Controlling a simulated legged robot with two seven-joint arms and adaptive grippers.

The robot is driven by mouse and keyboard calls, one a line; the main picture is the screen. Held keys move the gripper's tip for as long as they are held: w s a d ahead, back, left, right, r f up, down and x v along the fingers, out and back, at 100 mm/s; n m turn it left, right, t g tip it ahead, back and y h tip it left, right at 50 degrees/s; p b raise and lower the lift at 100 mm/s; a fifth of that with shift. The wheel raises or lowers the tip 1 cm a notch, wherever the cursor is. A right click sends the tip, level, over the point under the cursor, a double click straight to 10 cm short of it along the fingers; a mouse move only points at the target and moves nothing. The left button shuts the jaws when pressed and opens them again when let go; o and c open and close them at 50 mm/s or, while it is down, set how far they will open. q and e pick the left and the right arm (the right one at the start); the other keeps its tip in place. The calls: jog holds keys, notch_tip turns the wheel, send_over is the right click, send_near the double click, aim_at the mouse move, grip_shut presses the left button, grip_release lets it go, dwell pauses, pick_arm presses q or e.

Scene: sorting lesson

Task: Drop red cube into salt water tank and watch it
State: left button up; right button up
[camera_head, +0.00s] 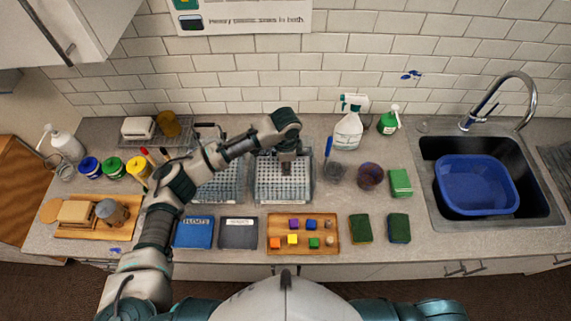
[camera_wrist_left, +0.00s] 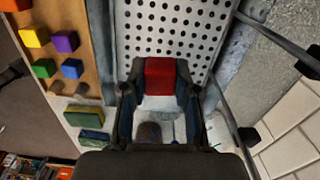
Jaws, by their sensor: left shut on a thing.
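The red cube (camera_wrist_left: 160,76) is held between the fingers of my left gripper (camera_wrist_left: 160,88) in the wrist view. In the head view, my left gripper (camera_head: 288,166) points down over the right of two grey bins with perforated floors (camera_head: 298,198). The other bin (camera_head: 222,192) stands just left of it, partly behind my arm. The cube is hidden in the head view. The perforated white floor (camera_wrist_left: 175,28) shows beyond the cube in the wrist view. I cannot tell which bin is the salt water tank, or see any water. My right gripper is out of view.
A wooden tray (camera_head: 275,222) with several coloured cubes lies in front. Blue (camera_head: 194,233) and grey (camera_head: 238,234) cards lie left of it, sponges (camera_head: 360,228) right. A spray bottle (camera_head: 348,130) and cups (camera_head: 370,176) stand right of the bins. A sink with a blue basin (camera_head: 478,170) is far right.

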pick_arm(q)
jog(key=shift+a+f, duration=0.2)
jog(key=shift+f, duration=0.15)
jog(key=shift+a, duration=0.5)
jog(key=o, duration=0.9)
jog(key=shift+a, duration=0.35)
jog(key=shift+c, duration=0.2)
jog(key=shift+o, duration=0.4)
jog(key=shift+d, duration=0.1)
jog(key=shift+d+r, duration=0.1)
jog(key=shift+d, duration=0.5)
jog(key=shift+d+r, duration=0.1)
jog(key=shift+r, duration=0.05)
jog(key=r+p, duration=0.5)
jog(key=a+r+p, duration=0.1)
jog(key=r+p, duration=0.1)
jog(key=shift+r+p, duration=0.2)
jog(key=shift+p, duration=0.15)
jog(key=shift+d+r, duration=0.2)
jog(key=shift+r, duration=0.35)
jog(key=shift+d+r, duration=0.15)
jog(key=shift+r, duration=0.4)
jog(key=shift+a, duration=0.15)
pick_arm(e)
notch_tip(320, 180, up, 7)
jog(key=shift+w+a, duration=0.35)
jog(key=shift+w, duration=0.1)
